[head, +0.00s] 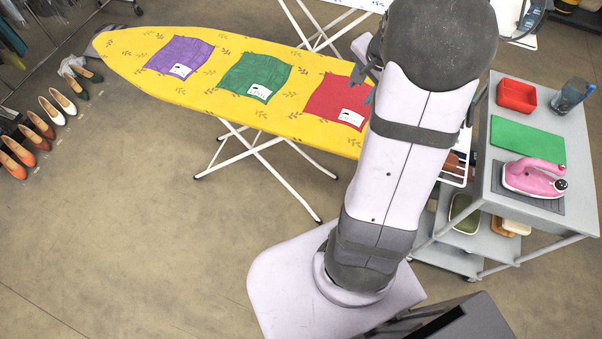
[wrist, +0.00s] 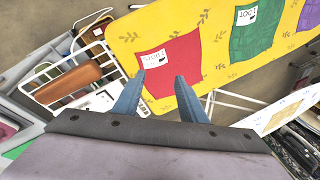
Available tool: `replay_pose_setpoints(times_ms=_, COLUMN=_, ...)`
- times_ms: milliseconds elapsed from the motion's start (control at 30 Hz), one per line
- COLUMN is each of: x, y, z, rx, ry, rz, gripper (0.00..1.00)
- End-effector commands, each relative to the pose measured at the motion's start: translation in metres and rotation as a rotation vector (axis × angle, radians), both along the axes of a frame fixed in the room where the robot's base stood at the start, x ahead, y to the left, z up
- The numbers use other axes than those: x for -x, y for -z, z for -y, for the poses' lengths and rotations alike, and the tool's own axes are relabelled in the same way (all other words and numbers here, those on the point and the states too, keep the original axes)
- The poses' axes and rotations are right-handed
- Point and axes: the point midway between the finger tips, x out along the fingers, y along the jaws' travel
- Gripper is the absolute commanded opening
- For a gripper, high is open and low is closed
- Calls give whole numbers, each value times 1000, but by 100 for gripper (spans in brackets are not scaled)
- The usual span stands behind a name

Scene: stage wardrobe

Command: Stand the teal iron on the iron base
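I cannot make out a teal iron in either view. A pink iron (head: 535,178) lies on a dark grey mat (head: 552,203) on the cart at the right; its edge also shows at the far left of the wrist view (wrist: 6,130). I cannot tell which thing is the iron base. A white wire rack (wrist: 38,82) with a long rust-brown piece (wrist: 75,82) stands by the ironing board's end. My gripper (wrist: 160,76) is open and empty, its two blue fingers apart over the board near the red cloth. In the head view my arm hides most of it.
The yellow ironing board (head: 130,42) carries a purple cloth (head: 178,55), a green cloth (head: 255,75) and a red cloth (head: 335,100). The cart (head: 495,150) also holds a red bin (head: 516,95), a green mat (head: 527,138) and a dark blue cup (head: 570,97). Shoes stand at left.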

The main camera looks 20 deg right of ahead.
Motion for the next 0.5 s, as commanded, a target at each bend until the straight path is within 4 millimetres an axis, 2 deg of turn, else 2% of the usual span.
replay_pose_setpoints(times_ms=33, x=4, y=2, z=-47, rx=15, ry=-166, rz=-42, gripper=38)
replay_pose_setpoints(times_ms=100, x=20, y=8, z=-98, rx=38, ry=-380, rz=-98, gripper=38)
replay_pose_setpoints(times_ms=200, x=51, y=15, z=-156, rx=72, ry=-665, rz=-170, gripper=38)
replay_pose_setpoints(times_ms=333, x=94, y=24, z=-205, rx=111, ry=-970, rz=-243, gripper=38)
replay_pose_setpoints(times_ms=400, x=114, y=28, z=-220, rx=127, ry=-1095, rz=-274, gripper=38)
replay_pose_setpoints(times_ms=500, x=134, y=32, z=-232, rx=146, ry=-1219, rz=-303, gripper=38)
